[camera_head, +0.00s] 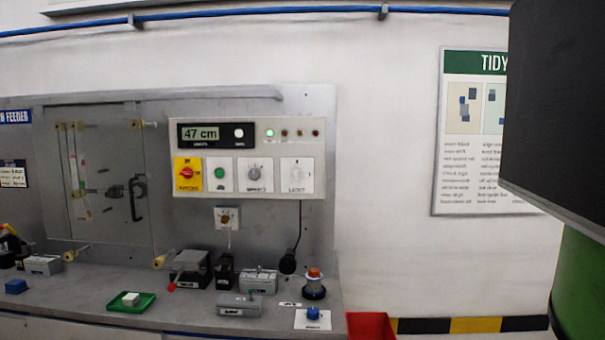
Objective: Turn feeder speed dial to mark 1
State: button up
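The feeder speed dial (254,173) is a round grey knob on a white plate with a small blurred label under it. It is in the lower row of the pale control panel (310,150), between the green button (219,173) and the white light switch (297,175). Its pointer seems to stand roughly upright, but its marks are too small to read. The display (200,134) above reads 47 cm. My gripper is not in view, and nothing covers the dial.
A red knob on a yellow plate (188,174) is at the panel's left. Below, the grey bench (180,310) holds a green tray (131,302), several grey boxes and an orange-topped device (314,284). A red bin (370,326) stands right of the bench. A black cable hangs below the panel.

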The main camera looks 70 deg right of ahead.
aim_at(255, 175)
jog(key=z, duration=1.3)
